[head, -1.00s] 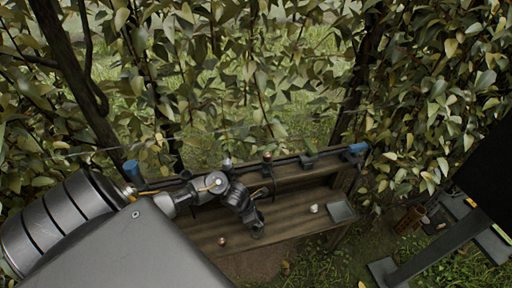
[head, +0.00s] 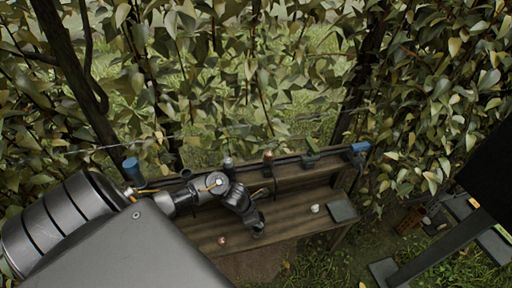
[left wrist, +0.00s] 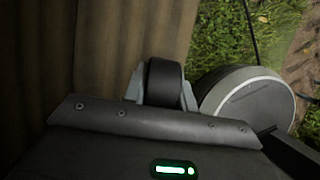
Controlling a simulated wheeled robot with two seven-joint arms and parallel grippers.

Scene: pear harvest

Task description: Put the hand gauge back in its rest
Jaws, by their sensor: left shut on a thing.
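My left gripper (head: 258,226) hangs over the front part of the wooden bench (head: 285,222) in the head view. In the left wrist view its fingers (left wrist: 162,88) are shut on a black rounded piece (left wrist: 164,78), which I take to be the hand gauge's grip. A dark disc with a pale rim (left wrist: 245,98) shows to the right of it; I cannot tell if it belongs to the gauge. The gauge cannot be made out in the head view. No rest for it can be named with certainty. My right gripper is not in view.
A dark rail with blue ends (head: 358,147) runs along the bench's back, carrying a brown knob (head: 267,157) and a dark block (head: 311,154). A brown crate (head: 409,220) stands on the ground.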

